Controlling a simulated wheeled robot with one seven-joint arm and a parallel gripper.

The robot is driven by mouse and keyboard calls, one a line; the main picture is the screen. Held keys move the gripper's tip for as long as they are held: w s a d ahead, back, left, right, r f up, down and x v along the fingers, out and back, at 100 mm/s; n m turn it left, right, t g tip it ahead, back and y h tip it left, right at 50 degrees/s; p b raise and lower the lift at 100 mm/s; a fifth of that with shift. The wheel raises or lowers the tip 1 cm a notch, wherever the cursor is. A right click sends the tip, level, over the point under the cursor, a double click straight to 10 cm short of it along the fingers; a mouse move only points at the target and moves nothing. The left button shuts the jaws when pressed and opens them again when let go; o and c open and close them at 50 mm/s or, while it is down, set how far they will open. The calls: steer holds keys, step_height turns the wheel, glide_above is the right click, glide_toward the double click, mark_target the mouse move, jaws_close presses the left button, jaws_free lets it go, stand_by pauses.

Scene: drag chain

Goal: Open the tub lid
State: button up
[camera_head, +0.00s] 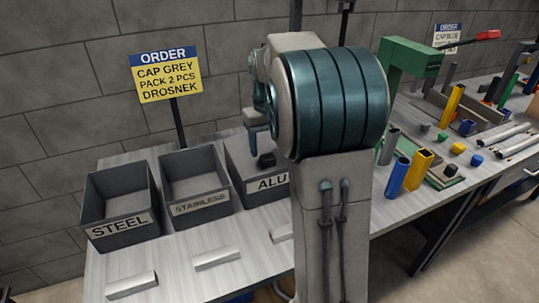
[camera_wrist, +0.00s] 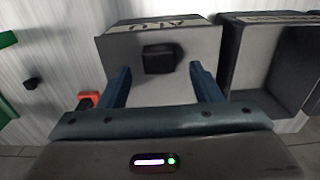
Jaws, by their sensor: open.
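The tub marked ALU (camera_head: 260,186) stands at the right end of the row of grey tubs. Its flat grey lid (camera_head: 239,152) is on and has a dark knob (camera_head: 266,160). In the wrist view the lid (camera_wrist: 130,75) lies below my gripper (camera_wrist: 159,67), and the knob (camera_wrist: 160,58) shows between the two blue fingers, a little beyond the tips. The fingers are wide apart with nothing between them. My arm hides part of the tub's right side in the head view.
Open tubs marked STEEL (camera_head: 120,222) and STAINLESS (camera_head: 200,204) stand to the left. Metal bars (camera_head: 131,285) lie in front of them. An order sign (camera_head: 167,76) stands behind. A blue tube (camera_head: 397,177) and a yellow tube (camera_head: 418,170) stand right of my arm.

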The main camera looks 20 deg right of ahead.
mark_target(268, 156)
steer(key=shift+f, duration=1.8)
